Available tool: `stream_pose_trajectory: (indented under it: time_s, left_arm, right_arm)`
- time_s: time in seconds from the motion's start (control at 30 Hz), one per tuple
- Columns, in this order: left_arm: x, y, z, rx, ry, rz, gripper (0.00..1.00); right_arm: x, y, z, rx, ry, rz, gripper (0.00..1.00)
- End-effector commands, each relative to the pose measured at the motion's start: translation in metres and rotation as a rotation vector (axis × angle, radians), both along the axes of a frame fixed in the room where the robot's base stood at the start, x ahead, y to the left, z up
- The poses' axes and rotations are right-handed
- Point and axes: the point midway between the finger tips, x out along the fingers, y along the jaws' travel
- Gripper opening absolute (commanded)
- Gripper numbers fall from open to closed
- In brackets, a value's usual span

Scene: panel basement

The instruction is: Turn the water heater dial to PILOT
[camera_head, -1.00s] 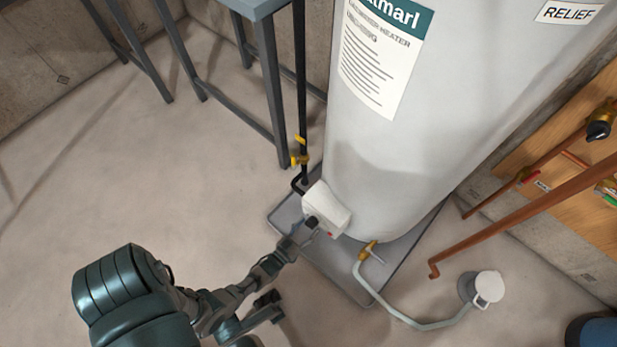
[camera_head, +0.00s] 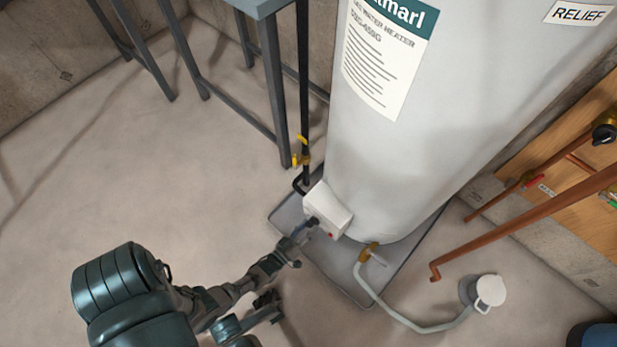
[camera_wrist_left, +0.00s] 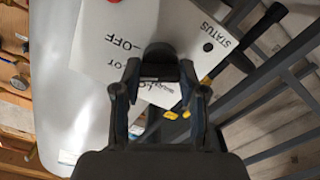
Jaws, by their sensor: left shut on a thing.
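The water heater (camera_head: 400,150) is a tall, light grey tank. A white control box (camera_head: 329,212) sits low on its front and also shows in the left wrist view (camera_wrist_left: 105,35), upside down, with the words OFF and STATUS. The dark dial (camera_wrist_left: 158,54) stands out from this box, between the fingertips of my left gripper (camera_wrist_left: 160,76). In the head view my left gripper (camera_head: 306,228) reaches the box from the lower left and is shut on the dial. The dial's pointer and the PILOT mark cannot be made out. My right gripper is not in view.
The heater stands in a grey drain pan (camera_head: 345,278). A drain valve (camera_head: 369,250) with a pale hose (camera_head: 400,313) is right of the box. A black pipe with a yellow valve (camera_head: 302,158) and a metal-legged table (camera_head: 275,90) are behind. The floor at left is clear.

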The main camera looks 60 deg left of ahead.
Motion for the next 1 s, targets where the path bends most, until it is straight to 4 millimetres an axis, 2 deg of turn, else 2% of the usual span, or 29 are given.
stream_pose_trajectory:
  time_s: [0.3, 0.5, 1.0]
  left_arm:
    - [0.0002, 0.0022, -0.0008, -0.212, -0.050, 0.001, 0.07]
    - [0.0003, 0.0029, -0.0004, -0.294, -0.071, 0.003, 0.07]
    - [0.0003, 0.0037, -0.0003, -0.339, -0.082, 0.005, 0.07]
  right_arm:
    - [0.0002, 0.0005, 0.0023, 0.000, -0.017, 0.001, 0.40]
    - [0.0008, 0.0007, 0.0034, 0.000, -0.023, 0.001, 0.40]
    - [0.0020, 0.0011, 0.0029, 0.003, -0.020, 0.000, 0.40]
